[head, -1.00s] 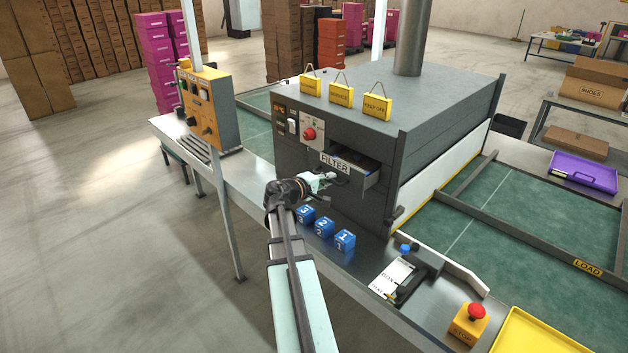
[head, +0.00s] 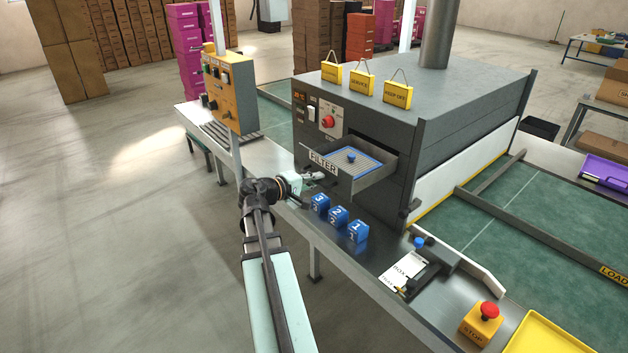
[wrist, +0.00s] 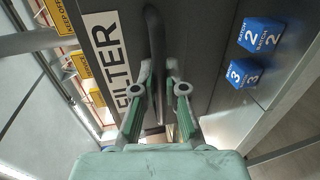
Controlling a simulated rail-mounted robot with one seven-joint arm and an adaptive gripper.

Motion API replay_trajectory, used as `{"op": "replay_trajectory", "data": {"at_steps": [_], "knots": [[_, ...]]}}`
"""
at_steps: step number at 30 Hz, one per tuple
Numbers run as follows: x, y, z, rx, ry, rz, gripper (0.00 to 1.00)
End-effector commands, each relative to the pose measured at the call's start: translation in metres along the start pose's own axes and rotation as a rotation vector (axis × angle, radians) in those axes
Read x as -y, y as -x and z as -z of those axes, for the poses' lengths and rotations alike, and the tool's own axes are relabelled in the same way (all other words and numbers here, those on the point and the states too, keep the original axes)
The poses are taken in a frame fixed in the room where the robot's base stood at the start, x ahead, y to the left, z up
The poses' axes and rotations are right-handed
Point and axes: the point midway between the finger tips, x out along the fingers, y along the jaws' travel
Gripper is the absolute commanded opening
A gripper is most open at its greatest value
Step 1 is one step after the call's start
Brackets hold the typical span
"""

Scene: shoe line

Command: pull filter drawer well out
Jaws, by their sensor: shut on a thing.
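The filter drawer (head: 365,181) stands pulled out of the front of the grey machine (head: 420,120). Its inside shows a pale ribbed filter with a blue knob (head: 351,157). The FILTER label (head: 323,162) is on its front; it also shows in the wrist view (wrist: 110,60). My gripper (head: 318,176) is at the drawer front, low beside the label. In the wrist view my gripper (wrist: 159,90) has its fingers closed about the dark bar handle (wrist: 154,45). The exact finger contact is partly hidden.
Blue numbered blocks (head: 338,216) stand on the metal bench just below the drawer. A clipboard-like box tray card (head: 402,274), a yellow stop button box (head: 482,322) and a yellow tray (head: 550,335) lie to the right. The floor left of the bench is clear.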

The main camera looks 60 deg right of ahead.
Motion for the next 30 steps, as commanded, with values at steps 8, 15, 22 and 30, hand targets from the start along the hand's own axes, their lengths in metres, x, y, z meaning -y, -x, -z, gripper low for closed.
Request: {"op": "replay_trajectory", "data": {"at_steps": [8,15,22,30], "knots": [[0.000,0.000,0.000,0.001,0.000,0.000,0.37],[0.000,0.001,0.000,0.000,0.000,0.000,0.37],[0.000,0.023,0.000,-0.003,0.000,-0.001,0.37],[0.000,0.075,0.000,-0.004,0.000,0.000,0.37]]}}
